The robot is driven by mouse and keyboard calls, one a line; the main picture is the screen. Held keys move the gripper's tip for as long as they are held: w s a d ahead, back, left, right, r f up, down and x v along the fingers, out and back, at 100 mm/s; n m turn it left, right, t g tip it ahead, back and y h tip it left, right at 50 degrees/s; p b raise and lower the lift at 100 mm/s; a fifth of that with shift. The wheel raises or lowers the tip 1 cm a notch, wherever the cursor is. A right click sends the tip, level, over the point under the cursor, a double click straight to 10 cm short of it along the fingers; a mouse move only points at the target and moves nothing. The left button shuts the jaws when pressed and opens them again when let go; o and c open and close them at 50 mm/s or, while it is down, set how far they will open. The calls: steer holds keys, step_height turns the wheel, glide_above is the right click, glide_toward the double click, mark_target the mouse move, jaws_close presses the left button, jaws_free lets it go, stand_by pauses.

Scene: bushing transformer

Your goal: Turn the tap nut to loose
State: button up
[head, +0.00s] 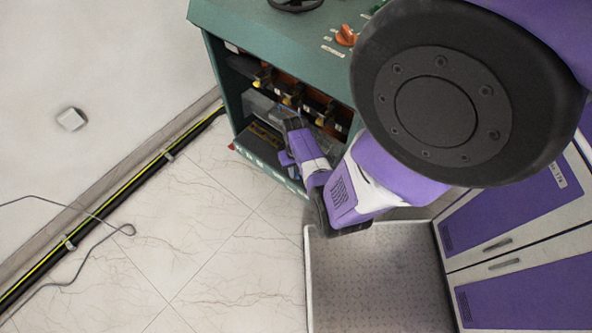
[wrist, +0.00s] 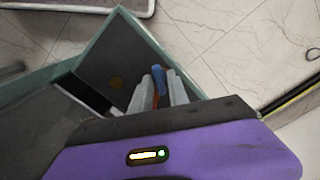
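I cannot make out the tap nut in either view. My gripper (wrist: 162,88) shows in the wrist view as light grey fingers with a gap between them. A blue and orange-red item (wrist: 158,79) shows in that gap; I cannot tell whether the fingers touch it. In the head view my purple and white arm reaches down to the open front of a teal cabinet (head: 228,75). The fingers are not clear there.
Shelves in the cabinet hold several dark items with yellow parts. An orange item (head: 346,36) lies on its top. A grey textured plate (head: 375,280) and a purple-doored cabinet (head: 525,300) stand at lower right.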

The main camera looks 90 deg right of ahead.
mark_target(296, 173)
steer(key=shift+o, duration=0.7)
steer(key=shift+r+p, duration=0.8)
steer(key=shift+r, duration=3.1)
